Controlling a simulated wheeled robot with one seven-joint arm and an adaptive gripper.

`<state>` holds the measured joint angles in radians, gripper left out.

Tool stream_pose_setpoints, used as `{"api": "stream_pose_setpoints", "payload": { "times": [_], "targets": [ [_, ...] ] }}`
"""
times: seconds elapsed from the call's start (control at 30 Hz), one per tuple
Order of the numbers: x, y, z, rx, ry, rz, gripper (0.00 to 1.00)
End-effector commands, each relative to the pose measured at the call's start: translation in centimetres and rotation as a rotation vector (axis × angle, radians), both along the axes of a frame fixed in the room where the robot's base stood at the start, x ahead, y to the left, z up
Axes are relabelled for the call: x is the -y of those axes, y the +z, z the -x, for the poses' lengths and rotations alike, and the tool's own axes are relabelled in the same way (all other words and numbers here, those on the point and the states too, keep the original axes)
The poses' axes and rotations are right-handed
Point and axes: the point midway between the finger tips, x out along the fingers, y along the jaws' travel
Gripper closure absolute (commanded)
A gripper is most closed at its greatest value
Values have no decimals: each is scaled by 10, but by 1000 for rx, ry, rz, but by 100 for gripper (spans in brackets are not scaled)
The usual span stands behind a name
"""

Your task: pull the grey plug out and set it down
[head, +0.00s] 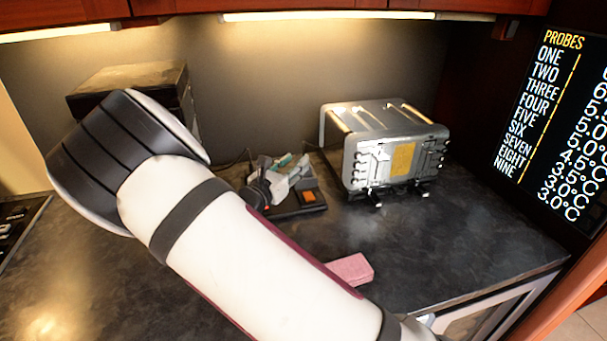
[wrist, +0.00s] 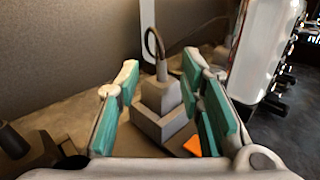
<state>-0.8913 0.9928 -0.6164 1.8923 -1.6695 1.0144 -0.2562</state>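The grey plug (wrist: 160,95) stands upright in a square grey socket (wrist: 155,130) in the wrist view. A dark cord (wrist: 153,38) loops up from its top. My gripper (wrist: 160,75) is open, its teal pads on either side of the plug with a gap showing at each side. In the head view my gripper (head: 287,168) is over a dark base (head: 298,210) with an orange switch (head: 308,196). The switch also shows in the wrist view (wrist: 193,145). My gripper largely hides the plug in the head view.
A silver toaster (head: 385,150) stands just right of the base and close to my gripper. A pink block (head: 350,269) lies nearer the counter's front. A dark box (head: 130,80) stands at the back left. The right front counter is clear.

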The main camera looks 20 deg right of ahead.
Motion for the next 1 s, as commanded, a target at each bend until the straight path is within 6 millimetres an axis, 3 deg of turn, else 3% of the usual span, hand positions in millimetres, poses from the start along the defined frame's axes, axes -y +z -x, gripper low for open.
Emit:
{"api": "stream_pose_setpoints", "payload": {
  "times": [0.4,0.67,0.8,1.0],
  "targets": [
    [36,-2,-32,1,-3,1,65],
    [38,-2,-35,-1,-1,-1,65],
    [38,-2,-35,-1,-1,-1,97],
    [37,-2,-35,1,-1,-1,100]
  ]
}}
